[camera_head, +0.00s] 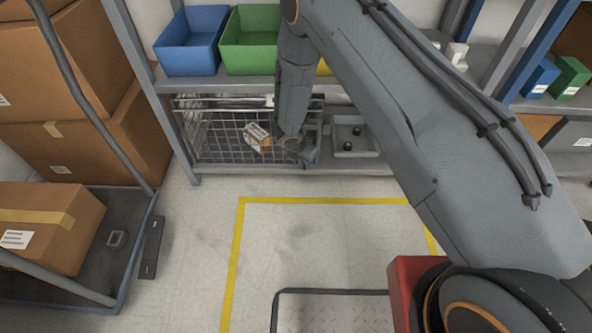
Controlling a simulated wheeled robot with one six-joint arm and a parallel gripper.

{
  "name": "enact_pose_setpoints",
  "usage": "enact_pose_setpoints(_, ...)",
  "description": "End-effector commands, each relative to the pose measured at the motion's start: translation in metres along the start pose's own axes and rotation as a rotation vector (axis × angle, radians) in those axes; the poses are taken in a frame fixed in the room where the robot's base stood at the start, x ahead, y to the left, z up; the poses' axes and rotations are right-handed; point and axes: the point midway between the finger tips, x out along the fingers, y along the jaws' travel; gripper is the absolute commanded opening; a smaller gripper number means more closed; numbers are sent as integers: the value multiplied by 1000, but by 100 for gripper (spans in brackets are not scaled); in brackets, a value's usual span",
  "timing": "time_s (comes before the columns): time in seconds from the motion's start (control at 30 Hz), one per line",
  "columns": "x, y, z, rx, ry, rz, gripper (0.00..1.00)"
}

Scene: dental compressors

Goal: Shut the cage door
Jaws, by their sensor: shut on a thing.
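The wire-mesh cage (222,150) stands on the lower shelf at the back, left of centre. Its mesh front runs along the shelf edge toward my arm. My gripper (310,157) is low at the cage's right end, beside the front mesh. It appears shut on the cage door there, but the fingertips are small and partly hidden by my wrist, so the exact grip is unclear. How far open the door stands cannot be told. A tilted carton with a white label (257,137) shows at the cage, just left of my wrist.
A grey tray (352,148) with small dark parts sits right of the cage. Blue (190,42) and green (249,45) bins stand on the shelf above. A cart with cartons (45,225) is at left. The yellow-outlined floor (300,240) is largely clear.

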Motion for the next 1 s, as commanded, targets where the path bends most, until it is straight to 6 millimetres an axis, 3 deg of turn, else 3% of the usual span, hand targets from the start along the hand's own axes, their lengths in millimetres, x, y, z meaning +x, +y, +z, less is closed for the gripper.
enact_pose_setpoints(0.47,2,4,12,-6,-7,9,0)
enact_pose_setpoints(0.5,2,4,12,-6,-8,9,14)
enact_pose_setpoints(0.6,2,4,12,-6,-7,9,28)
enact_pose_setpoints(0.87,0,4,11,-5,-7,9,28)
enact_pose_setpoints(1.0,-16,5,11,-5,-7,10,28)
